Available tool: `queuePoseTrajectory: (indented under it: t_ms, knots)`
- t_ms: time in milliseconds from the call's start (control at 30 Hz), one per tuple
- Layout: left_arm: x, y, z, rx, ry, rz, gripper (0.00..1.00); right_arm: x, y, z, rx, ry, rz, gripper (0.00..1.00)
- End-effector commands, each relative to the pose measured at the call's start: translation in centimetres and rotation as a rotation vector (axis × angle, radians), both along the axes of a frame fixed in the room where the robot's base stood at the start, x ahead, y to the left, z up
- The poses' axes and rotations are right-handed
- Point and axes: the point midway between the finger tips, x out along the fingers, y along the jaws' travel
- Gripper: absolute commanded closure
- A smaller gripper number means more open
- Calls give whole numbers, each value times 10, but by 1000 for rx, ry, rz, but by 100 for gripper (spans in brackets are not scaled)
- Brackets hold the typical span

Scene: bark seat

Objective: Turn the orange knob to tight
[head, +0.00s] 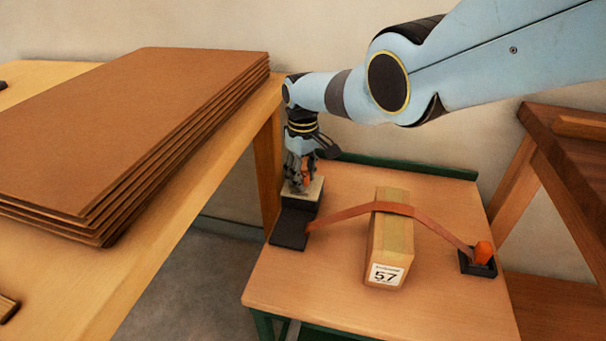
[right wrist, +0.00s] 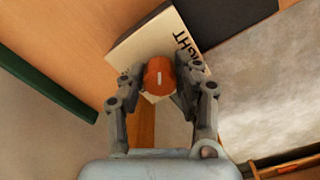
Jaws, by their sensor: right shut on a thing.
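The orange knob (right wrist: 159,76) sits on a pale plate (right wrist: 132,50) in the right wrist view, with a short pale line on its top. Dark letters reading "IGHT" show on the plate beside the knob; the rest of the word is hidden. My right gripper (right wrist: 158,84) is shut on the knob, with a finger on either side. In the head view my right gripper (head: 303,178) reaches down from above onto the plate (head: 306,190) on its dark block, largely hiding the knob. My left gripper is not in view.
An orange-brown strap (head: 350,212) runs from the dark block over a box marked 57 (head: 376,250) to a black holder (head: 478,265) with an orange piece. A stack of brown boards (head: 130,120) lies on the left table. A wooden stand (head: 560,150) is at right.

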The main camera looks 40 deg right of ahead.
Motion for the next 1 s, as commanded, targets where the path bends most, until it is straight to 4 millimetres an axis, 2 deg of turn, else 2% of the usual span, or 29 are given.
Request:
queuePoseTrajectory:
  t_ms: [700, 1000]
  knots:
    - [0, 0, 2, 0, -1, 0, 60, 0, 0, 0, 0, -1, -669, 100]
    - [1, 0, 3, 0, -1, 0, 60, 0, 0, 0, 0, -1, -880, 100]
